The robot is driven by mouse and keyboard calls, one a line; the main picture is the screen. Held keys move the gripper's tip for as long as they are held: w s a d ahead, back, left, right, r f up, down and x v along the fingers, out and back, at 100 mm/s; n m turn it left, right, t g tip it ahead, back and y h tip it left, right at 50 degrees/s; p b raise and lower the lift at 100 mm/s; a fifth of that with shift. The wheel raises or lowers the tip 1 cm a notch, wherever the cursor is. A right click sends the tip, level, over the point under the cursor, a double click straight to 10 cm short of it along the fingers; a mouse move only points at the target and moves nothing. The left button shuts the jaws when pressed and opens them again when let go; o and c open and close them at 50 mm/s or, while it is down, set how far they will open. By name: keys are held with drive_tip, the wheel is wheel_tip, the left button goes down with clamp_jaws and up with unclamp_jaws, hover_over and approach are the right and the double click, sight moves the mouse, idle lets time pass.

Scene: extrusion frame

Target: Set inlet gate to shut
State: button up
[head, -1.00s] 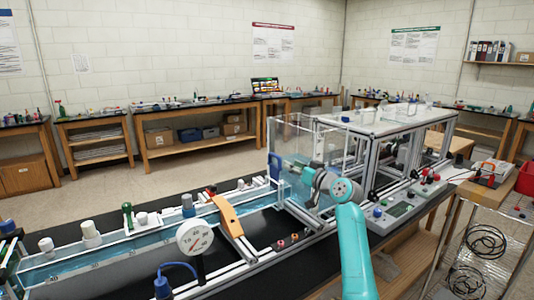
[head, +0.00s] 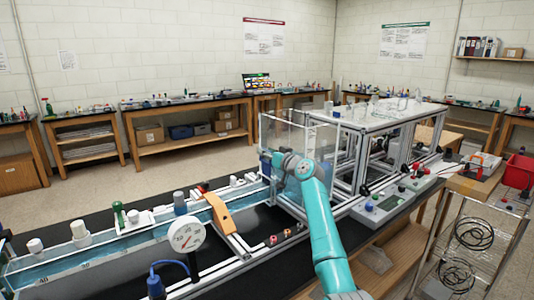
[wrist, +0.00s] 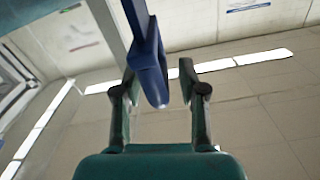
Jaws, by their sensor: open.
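A blue handle (wrist: 150,62), seemingly part of the inlet gate, shows in the wrist view on a pale upright bar. My gripper (wrist: 159,72) is open, with one finger to each side of the blue handle. The handle looks closer to the left finger, and I cannot tell whether either finger touches it. In the head view my gripper (head: 268,154) is at the left end of the clear tank (head: 300,130). My arm and gripper largely hide the handle there, and the gate's setting cannot be read.
A long water channel (head: 90,266) runs left from the tank, with a white dial gauge (head: 186,234) and an orange bracket (head: 222,216) along it. A control box (head: 385,204) stands to the right. A wire rack (head: 470,245) is at the lower right.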

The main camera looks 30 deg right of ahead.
sight(267, 164)
clamp_jaws()
drive_tip(key=shift+f, duration=2.75)
unclamp_jaws()
drive_tip(key=shift+r, duration=0.1)
